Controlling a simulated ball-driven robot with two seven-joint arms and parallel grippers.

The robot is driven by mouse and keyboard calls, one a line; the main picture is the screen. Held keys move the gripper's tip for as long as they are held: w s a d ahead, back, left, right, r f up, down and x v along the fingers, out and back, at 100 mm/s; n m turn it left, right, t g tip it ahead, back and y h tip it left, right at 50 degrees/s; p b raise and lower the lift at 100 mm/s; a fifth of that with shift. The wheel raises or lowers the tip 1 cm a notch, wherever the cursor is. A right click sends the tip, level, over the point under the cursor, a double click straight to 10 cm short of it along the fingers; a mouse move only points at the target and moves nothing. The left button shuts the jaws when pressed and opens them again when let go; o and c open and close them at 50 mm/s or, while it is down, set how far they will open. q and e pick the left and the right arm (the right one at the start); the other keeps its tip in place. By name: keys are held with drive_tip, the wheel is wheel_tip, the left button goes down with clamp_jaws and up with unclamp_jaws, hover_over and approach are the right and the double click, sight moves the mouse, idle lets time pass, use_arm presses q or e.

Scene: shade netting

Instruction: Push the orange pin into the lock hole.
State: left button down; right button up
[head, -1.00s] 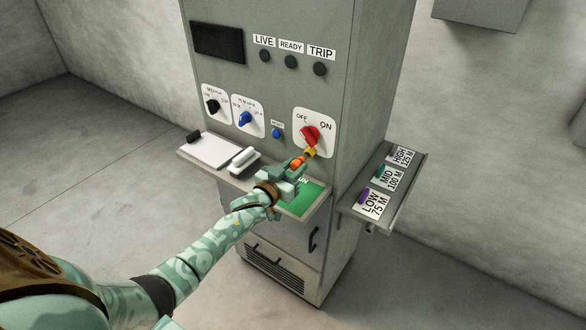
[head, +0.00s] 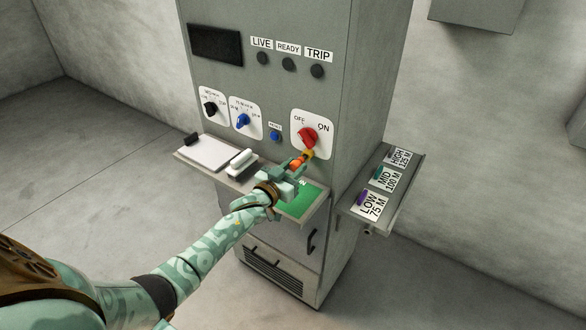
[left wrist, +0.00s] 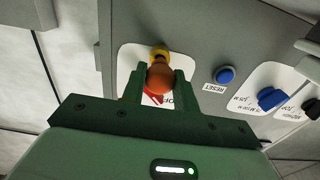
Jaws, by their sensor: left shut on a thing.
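The orange pin (left wrist: 158,78) is between the fingers of my left gripper (left wrist: 158,90) in the left wrist view. In the head view the pin (head: 297,162) shows at the tip of my left gripper (head: 290,172), just below the red OFF/ON switch (head: 307,137). A yellow part (head: 307,154) lies at the pin's far end, at the panel under the switch; it also shows in the left wrist view (left wrist: 159,52). The lock hole itself is hidden, and I cannot tell how deep the pin sits. My right gripper is not in view.
A shelf (head: 186,157) with a white pad (head: 208,151), a white handled thing (head: 241,161) and a green area (head: 304,202) juts out below the panel. A side shelf (head: 345,208) holds coloured pieces by HIGH, MID and LOW labels. A blue reset button (left wrist: 225,74) is near the gripper.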

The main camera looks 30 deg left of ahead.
use_arm(q)
drive_tip(key=shift+w+b, duration=0.3)
drive_tip(key=shift+w, duration=0.4)
drive_tip(key=shift+w, duration=0.3)
idle(0.3)
drive_tip(key=c, duration=1)
unclamp_jaws()
drive_tip(key=s+a+p, duration=0.1)
drive_tip(key=s, duration=1.5)
drive_tip(key=shift+s+a, duration=0.1)
